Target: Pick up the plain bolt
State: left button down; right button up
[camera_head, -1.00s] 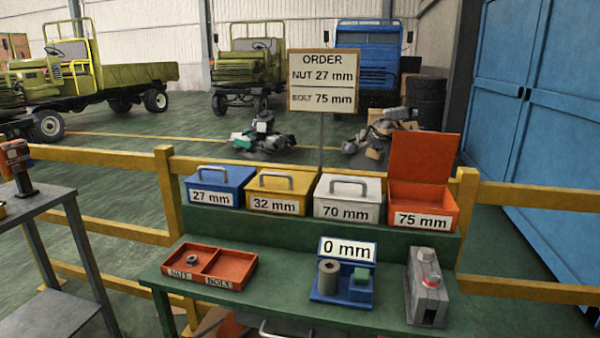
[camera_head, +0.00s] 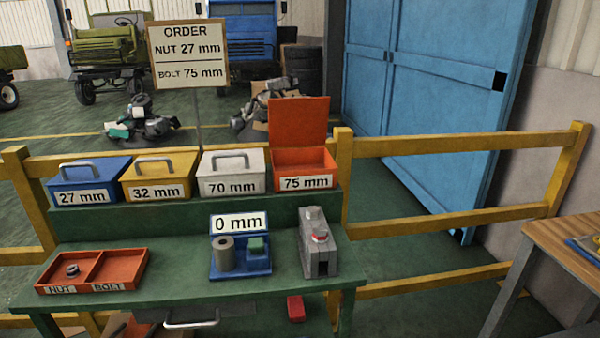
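No plain bolt can be made out in the head view. The red 75 mm box (camera_head: 304,158) on the shelf stands with its lid up; its inside is mostly hidden by its front wall. The red tray (camera_head: 128,262) at the left of the green bench has a NUT compartment holding a nut (camera_head: 72,270) and an empty BOLT compartment. A blue gauge (camera_head: 257,264) with a grey cylinder reads 0 mm. An order sign (camera_head: 188,55) reads nut 27 mm, bolt 75 mm. Neither of my grippers is in view.
Closed boxes marked 27 mm (camera_head: 92,182), 32 mm (camera_head: 160,175) and 70 mm (camera_head: 231,172) stand left of the red box. A grey device (camera_head: 317,243) with a red button is on the bench's right. A yellow rail (camera_head: 450,146) runs behind; a wooden table (camera_head: 567,240) stands at right.

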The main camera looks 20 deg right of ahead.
aim_at(302, 168)
jog(key=i+l+u, duration=0.1)
jog(key=l, duration=0.45)
jog(key=i+l+u, duration=0.1)
jog(key=l, duration=0.45)
jog(key=i+l+u, duration=0.15)
jog(key=l, duration=0.4)
jog(key=i+l+u, duration=0.1)
jog(key=l, duration=0.5)
jog(key=i+l+u, duration=0.1)
jog(key=l, duration=0.45)
jog(key=k+j+u, duration=0.3)
jog(key=j, duration=0.2)
